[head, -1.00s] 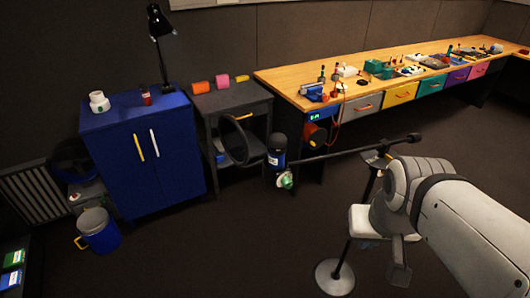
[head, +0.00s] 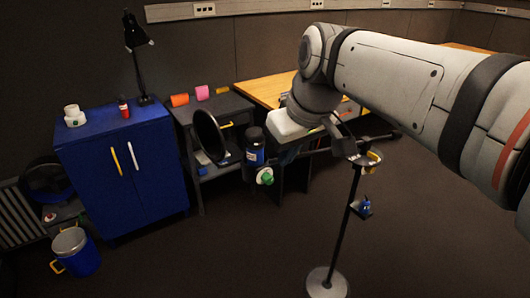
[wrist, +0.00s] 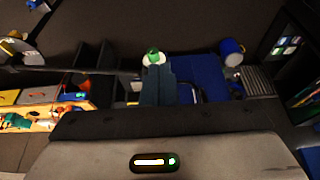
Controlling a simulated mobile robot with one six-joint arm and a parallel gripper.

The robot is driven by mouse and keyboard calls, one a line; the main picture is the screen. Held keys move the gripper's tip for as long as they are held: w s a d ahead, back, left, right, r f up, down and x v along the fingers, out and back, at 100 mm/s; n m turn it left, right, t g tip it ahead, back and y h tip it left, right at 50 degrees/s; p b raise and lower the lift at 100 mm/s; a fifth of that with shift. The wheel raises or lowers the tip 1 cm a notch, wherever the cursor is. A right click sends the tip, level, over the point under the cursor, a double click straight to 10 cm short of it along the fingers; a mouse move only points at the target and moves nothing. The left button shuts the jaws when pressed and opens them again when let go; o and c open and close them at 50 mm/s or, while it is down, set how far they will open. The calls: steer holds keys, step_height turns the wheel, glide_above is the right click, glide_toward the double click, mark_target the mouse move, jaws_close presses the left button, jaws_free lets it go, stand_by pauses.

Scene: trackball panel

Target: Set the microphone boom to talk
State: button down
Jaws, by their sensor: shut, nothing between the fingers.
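The microphone boom stands on a black pole (head: 346,222) with a round pale base (head: 326,283). Its near-level arm is partly hidden behind my gripper in the head view; in the wrist view the boom arm (wrist: 95,71) runs in from the left. At its left end are a dark blue microphone (head: 254,148), a round black pop filter (head: 209,136) and a white-and-green piece (head: 265,176). My gripper (wrist: 158,68) is shut and empty. In the wrist view its fingertips appear just below the white-and-green piece (wrist: 153,58); I cannot tell whether they touch.
A blue cabinet (head: 128,175) with a lamp (head: 137,45) stands at the left. A dark shelf cart (head: 213,106) is beside it. A wooden bench (head: 262,90) lies behind my arm. A blue bin (head: 76,252) stands on the floor. The front floor around the stand is open.

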mark_target(263, 169)
steer(key=w+a+f, duration=0.1)
steer(key=f, duration=0.2)
steer(key=w+a+f+p, duration=0.1)
steer(key=w+f, duration=0.1)
steer(key=f, duration=0.1)
steer(key=w+a+f, duration=0.2)
steer(key=shift+w+f, duration=0.25)
steer(key=shift+f, duration=0.15)
steer(key=shift+w+a+p, duration=0.35)
steer(key=shift+w, duration=0.2)
steer(key=shift+f, duration=0.1)
